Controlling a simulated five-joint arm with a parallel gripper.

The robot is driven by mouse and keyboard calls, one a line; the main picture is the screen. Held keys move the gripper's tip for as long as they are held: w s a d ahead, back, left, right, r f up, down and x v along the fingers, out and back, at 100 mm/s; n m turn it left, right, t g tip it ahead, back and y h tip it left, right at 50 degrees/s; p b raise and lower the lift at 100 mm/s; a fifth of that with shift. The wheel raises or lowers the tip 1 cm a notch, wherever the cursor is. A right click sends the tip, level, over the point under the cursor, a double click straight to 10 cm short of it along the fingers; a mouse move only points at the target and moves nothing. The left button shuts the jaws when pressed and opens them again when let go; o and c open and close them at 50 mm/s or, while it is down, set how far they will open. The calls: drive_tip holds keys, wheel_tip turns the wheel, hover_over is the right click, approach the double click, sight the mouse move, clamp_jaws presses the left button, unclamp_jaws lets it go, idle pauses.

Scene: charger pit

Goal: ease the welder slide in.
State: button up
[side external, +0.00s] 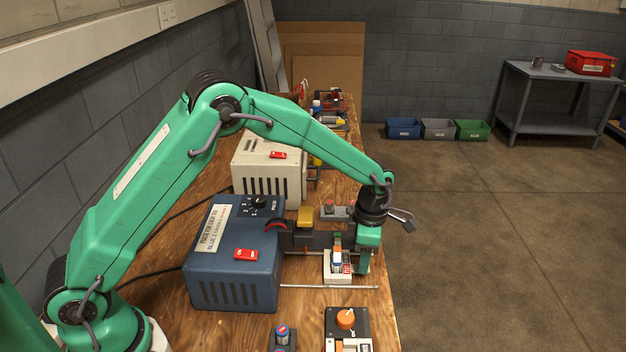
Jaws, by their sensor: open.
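The blue welder box (228,262) stands on the wooden bench with a red switch and a black knob on top. A dark arm (298,238) reaches out from its right side. A small white slide (337,276) sits under the end of that arm, near a thin metal rod (310,287), and carries small upright parts. My gripper (360,266) points down at the slide's right side, near the bench's right edge. Its jaws are open, but the gap between them is hard to see. I cannot tell whether a finger touches the slide.
A cream box (268,167) stands behind the welder. A grey block with a red button (334,211) is behind the slide. In front are a panel with an orange knob (346,318) and a small dark block with a blue top (282,337). The floor to the right is clear.

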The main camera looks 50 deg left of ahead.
sight(347, 263)
clamp_jaws()
drive_tip(key=shift+s+a, duration=1.2)
drive_tip(key=shift+a, duration=0.15)
unclamp_jaws()
drive_tip(key=shift+d+r, duration=0.1)
drive_tip(key=shift+r, duration=0.05)
wheel_tip(347, 263, up, 8)
drive_tip(key=shift+f, duration=0.2)
idle(0.5)
